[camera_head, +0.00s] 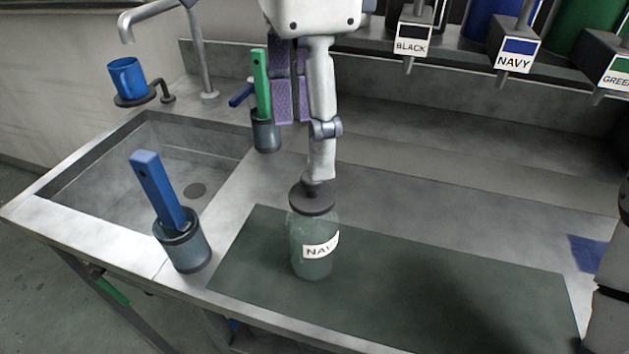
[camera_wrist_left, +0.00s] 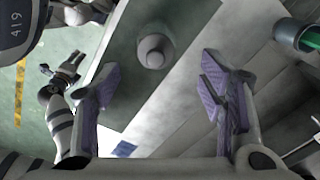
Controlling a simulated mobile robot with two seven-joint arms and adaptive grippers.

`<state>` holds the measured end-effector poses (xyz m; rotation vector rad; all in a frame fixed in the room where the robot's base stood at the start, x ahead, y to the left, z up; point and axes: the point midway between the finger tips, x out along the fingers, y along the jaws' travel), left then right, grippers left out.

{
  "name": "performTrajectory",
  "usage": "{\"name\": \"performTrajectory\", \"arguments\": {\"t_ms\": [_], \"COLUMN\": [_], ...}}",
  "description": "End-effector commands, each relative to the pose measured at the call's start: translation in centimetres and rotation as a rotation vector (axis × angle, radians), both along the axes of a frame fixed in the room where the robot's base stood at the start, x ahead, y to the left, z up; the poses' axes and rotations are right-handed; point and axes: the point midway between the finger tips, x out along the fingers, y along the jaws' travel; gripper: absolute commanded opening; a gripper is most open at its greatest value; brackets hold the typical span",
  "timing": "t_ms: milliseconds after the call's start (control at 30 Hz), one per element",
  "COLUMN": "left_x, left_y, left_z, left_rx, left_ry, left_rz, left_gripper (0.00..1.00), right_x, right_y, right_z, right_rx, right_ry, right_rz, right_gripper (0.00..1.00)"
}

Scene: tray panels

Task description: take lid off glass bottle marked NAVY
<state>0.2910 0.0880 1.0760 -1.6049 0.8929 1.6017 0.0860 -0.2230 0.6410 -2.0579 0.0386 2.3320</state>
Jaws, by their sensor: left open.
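The glass bottle marked NAVY (camera_head: 312,262) stands upright on a dark green mat (camera_head: 440,285). Its dark round lid (camera_head: 312,203), with a knob on top, sits on the bottle's mouth. My left gripper (camera_head: 303,148) points down above and behind the bottle, and its near finger hides part of the knob. In the left wrist view my left gripper (camera_wrist_left: 160,78) is wide open and empty, with the lid (camera_wrist_left: 155,50) just beyond the gap between the fingertips. My right gripper (camera_wrist_left: 66,66) is small in that view; its opening is unclear.
Blue-handled (camera_head: 160,190) and green-handled (camera_head: 262,85) tools stand in grey cups left of the bottle. A sink (camera_head: 150,165) and blue mug (camera_head: 127,78) lie farther left. Labelled dispensers, including NAVY (camera_head: 513,58), line the back. The mat right of the bottle is clear.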

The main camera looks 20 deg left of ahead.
Motion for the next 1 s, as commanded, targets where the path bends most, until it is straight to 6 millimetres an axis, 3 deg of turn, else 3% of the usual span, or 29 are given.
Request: {"name": "performTrajectory", "arguments": {"t_ms": [400, 633, 800, 1000], "left_x": [-0.6, -0.6, -0.6, -0.6], "left_y": [-0.5, -0.5, -0.5, -0.5], "left_z": [-6.4, -6.7, -6.7, -6.7], "left_rx": [-0.001, -0.001, -0.001, -0.001], "left_ry": [0.002, -0.001, -0.001, 0.000], "left_rz": [0.000, 0.001, 0.001, 0.000], "left_gripper": [0.64, 0.64, 0.28, 0.25], "right_x": [0.1, 0.1, 0.1, 0.1], "right_y": [0.0, 0.0, 0.0, 0.0], "right_z": [0.0, 0.0, 0.0, 0.0], "right_rx": [0.000, 0.000, 0.000, 0.000], "right_ry": [-0.003, -0.003, -0.003, -0.003], "right_rz": [0.000, 0.000, 0.000, 0.000], "right_gripper": [0.40, 0.40, 0.40, 0.40]}}
